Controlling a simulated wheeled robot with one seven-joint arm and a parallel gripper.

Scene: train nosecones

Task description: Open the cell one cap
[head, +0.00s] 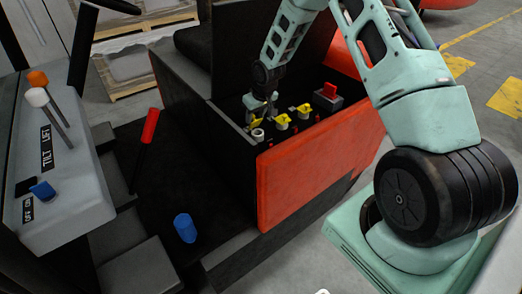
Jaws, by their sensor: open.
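The open battery box (307,135) of a red and black vehicle holds a row of small cell tops. Yellow caps show in it: one (282,121) in the middle and one (304,110) farther right. Another yellow piece (255,124) lies at the left, right under my gripper, behind a pale round ring (258,135). I see no label that tells which is cell one. My gripper (260,112) is open and points down over the left end of the row. Its fingers partly hide the left cap, and I cannot tell whether they touch it.
A red connector (328,91) stands at the right of the box. The raised black cover (300,45) is behind my arm. The box's red side panel (315,170) is in front. A red-handled lever (149,126), blue cylinder (184,228) and control console (60,170) are at the left.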

